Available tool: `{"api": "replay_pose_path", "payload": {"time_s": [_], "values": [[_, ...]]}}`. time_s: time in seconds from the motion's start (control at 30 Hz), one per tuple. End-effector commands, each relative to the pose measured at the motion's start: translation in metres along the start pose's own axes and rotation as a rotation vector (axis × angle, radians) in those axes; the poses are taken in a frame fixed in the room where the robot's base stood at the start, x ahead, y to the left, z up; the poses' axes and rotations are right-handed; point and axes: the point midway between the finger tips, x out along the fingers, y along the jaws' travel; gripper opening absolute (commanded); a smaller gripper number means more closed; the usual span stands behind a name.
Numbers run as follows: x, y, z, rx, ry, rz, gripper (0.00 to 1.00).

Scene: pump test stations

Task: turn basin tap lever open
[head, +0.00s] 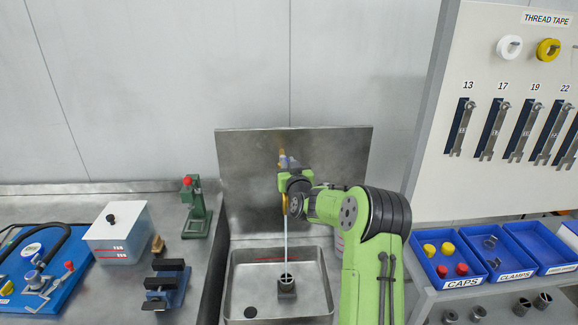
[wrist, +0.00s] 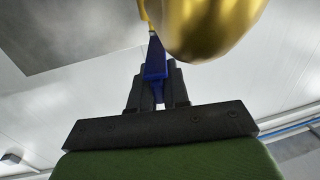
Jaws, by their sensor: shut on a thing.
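The basin tap is brass; part of it shows above my gripper (head: 287,163) in the head view, and its rounded brass body (wrist: 205,25) fills the upper right of the wrist view. My gripper is shut on the blue tap lever (wrist: 154,60), which sits between the dark fingers. In the head view my gripper and wrist hide most of the tap and lever. A thin pale stream (head: 286,240) runs straight down from below the tap to a small grey cup-like fitting (head: 287,284) in the metal basin (head: 232,292).
A metal splash panel (head: 250,165) stands behind the tap. To the left are a green press-like stand (head: 196,212), a dark vise (head: 167,285) and a white box (head: 118,238). To the right are a wrench board (head: 500,190) and blue trays (head: 450,284).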

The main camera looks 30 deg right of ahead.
Motion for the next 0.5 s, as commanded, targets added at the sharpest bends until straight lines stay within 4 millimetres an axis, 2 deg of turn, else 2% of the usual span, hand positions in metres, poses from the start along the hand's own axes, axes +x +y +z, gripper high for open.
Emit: {"api": "replay_pose_path", "payload": {"time_s": [0.4, 0.43, 0.5], "values": [[0.0, -0.0007, 0.0002, 0.001, -0.002, 0.007, 0.0], [0.0, -0.0007, 0.0002, 0.001, -0.002, 0.007, 0.19], [0.0, -0.0007, 0.0002, 0.001, -0.002, 0.007, 0.3]]}}
